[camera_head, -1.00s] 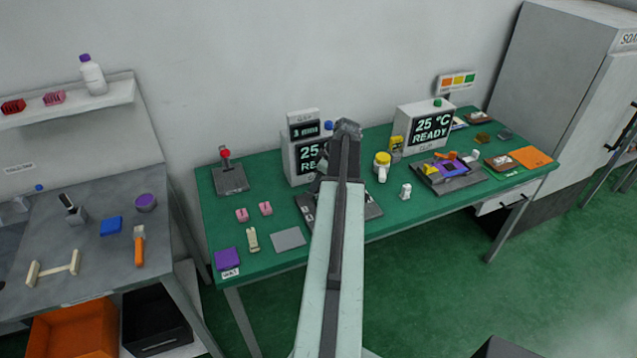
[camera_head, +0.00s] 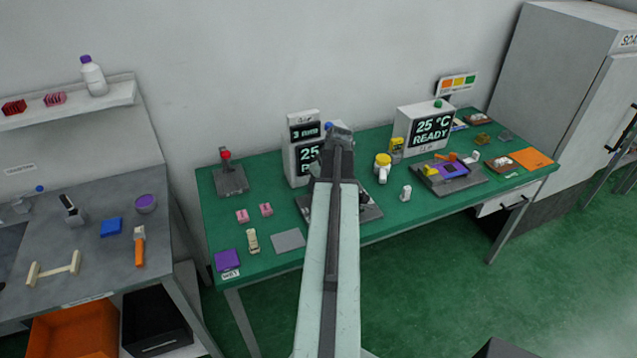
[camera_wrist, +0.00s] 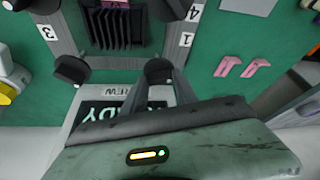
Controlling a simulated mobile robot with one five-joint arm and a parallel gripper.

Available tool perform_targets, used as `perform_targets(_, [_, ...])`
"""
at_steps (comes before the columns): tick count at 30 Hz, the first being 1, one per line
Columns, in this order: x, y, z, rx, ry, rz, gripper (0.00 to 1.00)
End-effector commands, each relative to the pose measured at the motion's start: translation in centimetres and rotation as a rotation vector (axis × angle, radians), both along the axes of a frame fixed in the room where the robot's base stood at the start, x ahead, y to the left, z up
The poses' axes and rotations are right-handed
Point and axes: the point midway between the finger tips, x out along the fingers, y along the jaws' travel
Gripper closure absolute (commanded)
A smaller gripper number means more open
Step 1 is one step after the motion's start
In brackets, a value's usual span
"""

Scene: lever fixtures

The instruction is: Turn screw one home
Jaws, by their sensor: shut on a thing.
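The dark fixture plate (camera_head: 370,212) lies on the green table, largely hidden behind my arm in the head view. In the wrist view its grey frame (camera_wrist: 102,58) carries labels 1, 3 and 4 around a black ribbed block (camera_wrist: 113,27). Black screw knobs stand by label 3 (camera_wrist: 72,69) and label 4 (camera_wrist: 180,8). Screw one's black knob (camera_wrist: 159,69) is beside label 1, between the fingers of my gripper (camera_wrist: 159,82), which is shut on it. The fingertips are hidden from the head view. How deep the screw sits cannot be told.
A display box (camera_head: 302,150) stands close behind the fixture. Two pink pieces (camera_wrist: 228,66) lie beside it. A yellow-lidded container (camera_head: 382,165) and a small white piece (camera_head: 405,193) stand to the right. A red-knobbed lever (camera_head: 228,172) stands at the left.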

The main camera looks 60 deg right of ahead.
Motion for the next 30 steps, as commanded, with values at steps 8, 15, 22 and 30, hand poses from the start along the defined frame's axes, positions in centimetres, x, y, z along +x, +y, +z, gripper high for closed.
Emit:
perform_targets(8, [0.03,0.24,-0.01,-0.002,0.001,-0.259,1.0])
perform_targets(15, [0.14,0.26,0.01,-0.003,0.001,-0.486,1.0])
perform_targets(22, [0.25,0.24,0.02,-0.004,0.001,-0.704,1.0])
perform_targets(30, [0.42,0.22,0.02,-0.005,0.001,-0.961,1.0])
